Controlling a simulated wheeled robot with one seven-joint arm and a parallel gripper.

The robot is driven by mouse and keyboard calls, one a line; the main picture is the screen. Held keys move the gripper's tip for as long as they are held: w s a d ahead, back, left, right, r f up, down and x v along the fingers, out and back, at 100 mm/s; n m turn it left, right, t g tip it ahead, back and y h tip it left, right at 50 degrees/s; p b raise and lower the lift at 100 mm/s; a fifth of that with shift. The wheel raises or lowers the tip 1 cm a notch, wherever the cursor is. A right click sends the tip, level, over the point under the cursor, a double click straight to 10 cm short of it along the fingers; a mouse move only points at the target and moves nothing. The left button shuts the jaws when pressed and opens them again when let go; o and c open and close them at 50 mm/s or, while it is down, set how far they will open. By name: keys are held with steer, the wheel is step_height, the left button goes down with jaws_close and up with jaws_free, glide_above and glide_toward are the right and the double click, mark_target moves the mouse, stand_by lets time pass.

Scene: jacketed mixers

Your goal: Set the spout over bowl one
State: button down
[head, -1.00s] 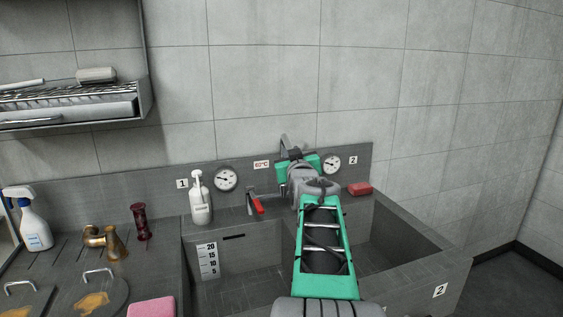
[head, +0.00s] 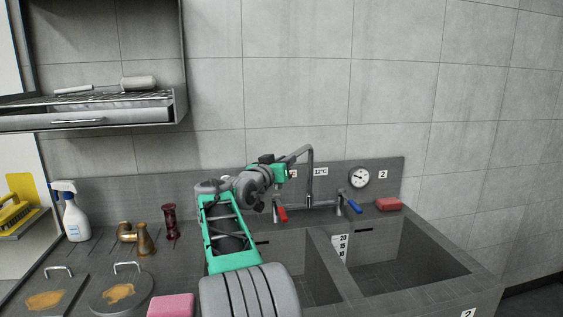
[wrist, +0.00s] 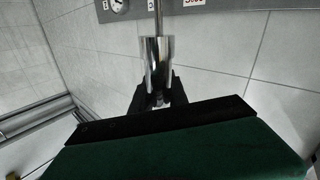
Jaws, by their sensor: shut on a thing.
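The tap's grey spout (head: 302,151) rises from the back ledge between the two bowls and bends over to the left. My gripper (head: 284,172) is shut on its end. In the wrist view my gripper (wrist: 158,101) closes around a shiny chrome spout end (wrist: 155,60). The held end shows left of the tap's upright, on the side of bowl one (head: 318,281). My arm hides much of bowl one and its number plate. Bowl two (head: 405,255), marked 2, is open on the right.
A red-handled lever (head: 281,214) and a blue-handled lever (head: 354,206) flank the tap's base. A gauge (head: 360,177) is on the back panel. A red sponge (head: 389,204) lies at right. A spray bottle (head: 73,214), brass fitting (head: 146,240) and pink sponge (head: 171,306) are left.

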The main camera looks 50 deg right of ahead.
steer(key=shift+f, duration=0.2)
steer(key=c, duration=1.5)
jaws_free()
steer(key=shift+d, duration=0.1)
steer(key=shift+c, duration=0.2)
steer(key=shift+o, duration=1.2)
steer(key=shift+r, duration=0.1)
steer(key=b+v, duration=0.1)
steer(key=v, duration=0.6)
steer(key=shift+a+b, duration=0.3)
steer(key=shift+a, duration=0.1)
steer(key=shift+s, duration=0.1)
